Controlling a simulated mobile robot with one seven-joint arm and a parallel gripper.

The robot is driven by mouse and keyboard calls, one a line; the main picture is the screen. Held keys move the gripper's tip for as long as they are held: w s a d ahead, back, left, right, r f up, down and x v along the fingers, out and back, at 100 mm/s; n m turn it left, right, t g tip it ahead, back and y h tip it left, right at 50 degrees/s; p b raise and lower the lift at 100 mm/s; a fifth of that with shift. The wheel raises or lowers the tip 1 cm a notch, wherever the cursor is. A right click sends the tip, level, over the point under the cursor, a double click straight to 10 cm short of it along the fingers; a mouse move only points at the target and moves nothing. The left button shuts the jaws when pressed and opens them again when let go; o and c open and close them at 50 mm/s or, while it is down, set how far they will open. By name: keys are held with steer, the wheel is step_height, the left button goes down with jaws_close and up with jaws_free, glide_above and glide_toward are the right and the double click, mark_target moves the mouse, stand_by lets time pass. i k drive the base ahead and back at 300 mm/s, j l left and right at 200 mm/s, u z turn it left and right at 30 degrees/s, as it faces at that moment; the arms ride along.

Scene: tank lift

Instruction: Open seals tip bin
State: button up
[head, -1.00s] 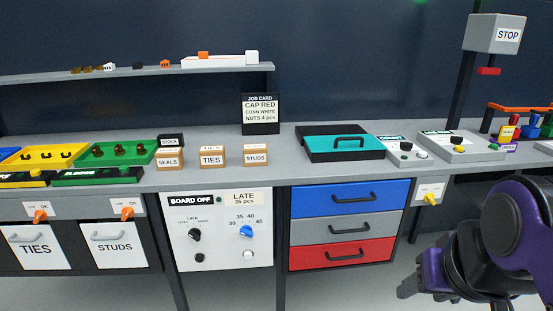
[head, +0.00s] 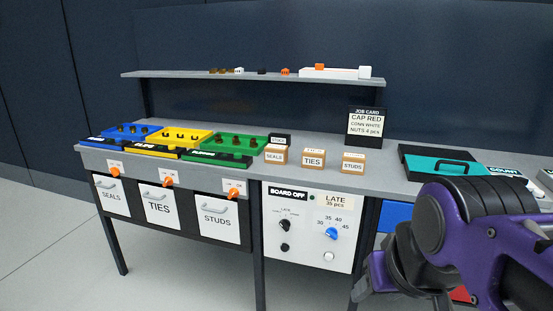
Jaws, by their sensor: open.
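The seals bin (head: 110,196) is the leftmost of three white-fronted tip bins under the bench, with a grey handle and an orange latch (head: 115,175) above it. Its front looks closed. The ties bin (head: 160,210) and studs bin (head: 217,220) sit to its right, each with its own orange latch. My gripper (head: 362,290) is at the lower right, in front of the bench, far to the right of the seals bin and touching nothing visible. Its fingers are small and partly hidden by my purple and black arm.
Blue, yellow and green trays (head: 234,143) stand on the bench above the bins. Small boxes (head: 313,158) marked seals, ties and studs stand to their right. A control panel (head: 307,228) is right of the bins. The floor at left is clear.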

mark_target(112, 198)
steer(key=k+j+u, duration=0.15)
steer(key=u, duration=0.3)
steer(key=k+j+u, duration=0.1)
steer(key=j+u, duration=0.25)
steer(key=u, duration=0.15)
